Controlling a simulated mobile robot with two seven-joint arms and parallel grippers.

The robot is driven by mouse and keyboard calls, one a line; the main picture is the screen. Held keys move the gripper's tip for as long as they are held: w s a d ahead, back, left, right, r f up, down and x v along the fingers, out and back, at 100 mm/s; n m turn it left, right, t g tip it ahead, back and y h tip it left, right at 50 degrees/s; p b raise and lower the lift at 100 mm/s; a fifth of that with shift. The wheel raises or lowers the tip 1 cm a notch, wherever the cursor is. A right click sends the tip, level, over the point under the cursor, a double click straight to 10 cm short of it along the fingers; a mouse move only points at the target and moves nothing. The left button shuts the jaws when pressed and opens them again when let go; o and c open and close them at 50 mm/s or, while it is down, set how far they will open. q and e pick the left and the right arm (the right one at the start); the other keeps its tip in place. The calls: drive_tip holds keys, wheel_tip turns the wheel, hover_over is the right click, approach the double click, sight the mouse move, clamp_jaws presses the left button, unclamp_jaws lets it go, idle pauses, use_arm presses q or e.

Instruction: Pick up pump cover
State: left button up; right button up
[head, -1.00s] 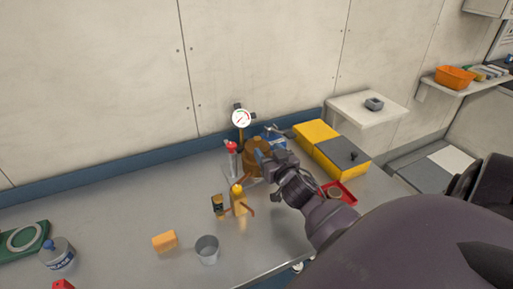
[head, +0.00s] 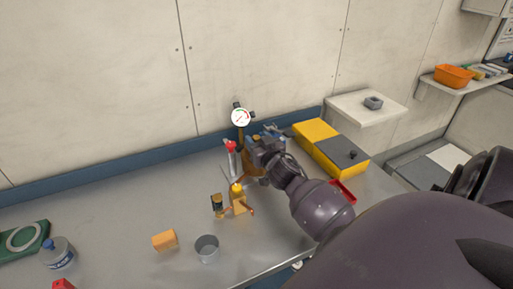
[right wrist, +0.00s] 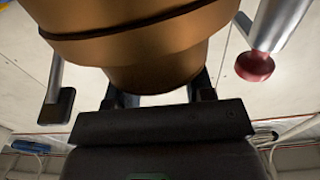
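A bronze-brown round body, which may be the pump cover, stands near the back of the grey bench. In the head view only a strip of it (head: 257,171) shows behind my right gripper (head: 258,148). In the right wrist view the bronze body (right wrist: 145,45) fills the top middle. The fingers of my right gripper (right wrist: 158,92) are apart, one at each side of its narrower lower end. Their tips are hidden behind it, so I cannot tell whether they press on it. My left gripper is not in view.
A round gauge (head: 241,117) and a red-knobbed rod (head: 231,147) stand close by. A yellow figure-like part (head: 238,198), a grey cup (head: 207,248) and an orange block (head: 165,240) are in front. A yellow-grey case (head: 331,147) lies right. The bench's left middle is clear.

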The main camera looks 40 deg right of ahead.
drive_tip(key=c, duration=0.7)
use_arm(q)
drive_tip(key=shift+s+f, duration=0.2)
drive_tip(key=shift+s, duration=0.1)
use_arm(e)
clamp_jaws()
drive_tip(key=shift+r, duration=0.1)
